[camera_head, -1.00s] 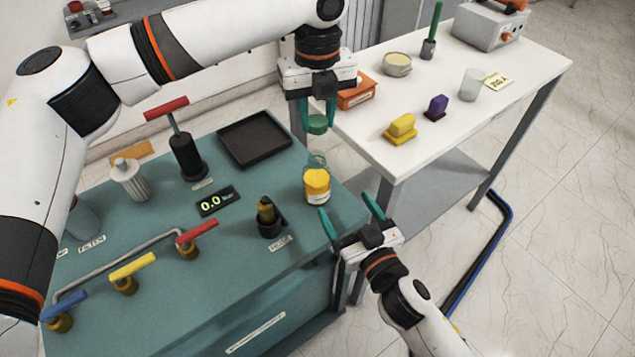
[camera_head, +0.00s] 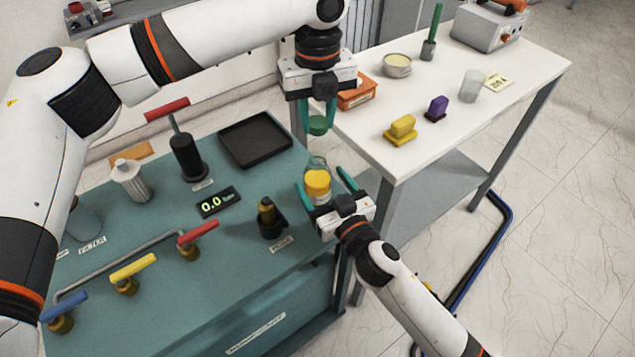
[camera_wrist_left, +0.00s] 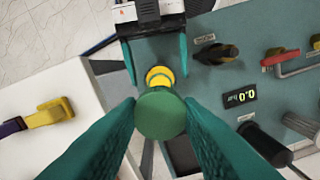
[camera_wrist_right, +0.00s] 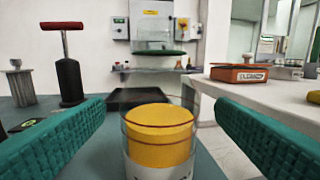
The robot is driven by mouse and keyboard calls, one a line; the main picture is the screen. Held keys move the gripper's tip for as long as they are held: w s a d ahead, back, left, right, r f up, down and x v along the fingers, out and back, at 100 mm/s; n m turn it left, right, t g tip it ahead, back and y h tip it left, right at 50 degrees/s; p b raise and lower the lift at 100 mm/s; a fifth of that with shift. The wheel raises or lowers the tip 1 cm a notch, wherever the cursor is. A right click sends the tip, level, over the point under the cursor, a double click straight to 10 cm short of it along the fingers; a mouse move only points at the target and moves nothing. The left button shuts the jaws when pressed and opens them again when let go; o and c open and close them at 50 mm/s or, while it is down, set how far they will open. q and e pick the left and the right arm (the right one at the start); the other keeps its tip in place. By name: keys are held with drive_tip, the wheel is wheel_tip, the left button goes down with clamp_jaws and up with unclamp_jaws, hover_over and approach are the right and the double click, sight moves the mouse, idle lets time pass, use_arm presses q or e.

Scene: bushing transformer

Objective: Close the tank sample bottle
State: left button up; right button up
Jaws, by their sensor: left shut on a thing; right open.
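The sample bottle (camera_head: 317,184) is clear with yellow contents and stands upright at the teal bench's right edge. My left gripper (camera_head: 318,112) is shut on the green cap (camera_head: 318,125), holding it above the bottle, apart from it. In the left wrist view the cap (camera_wrist_left: 161,116) shows between the fingers, with the yellow of the bottle (camera_wrist_left: 160,77) beyond it. My right gripper (camera_head: 322,181) is open, with its fingers on either side of the bottle. In the right wrist view the bottle (camera_wrist_right: 158,140) stands between the spread fingers, with gaps visible on both sides.
The white table (camera_head: 450,110) to the right holds an orange box (camera_head: 357,95), a yellow block (camera_head: 402,128) and a clear beaker (camera_head: 472,83).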

drive_tip(key=shift+x, duration=2.3)
drive_tip(key=c, duration=1.5)
use_arm(q)
hover_over(318, 157)
drive_tip(key=shift+f, duration=2.45)
drive_tip(key=shift+f, duration=0.1)
drive_tip(key=shift+f, duration=0.8)
drive_tip(key=shift+f, duration=0.6)
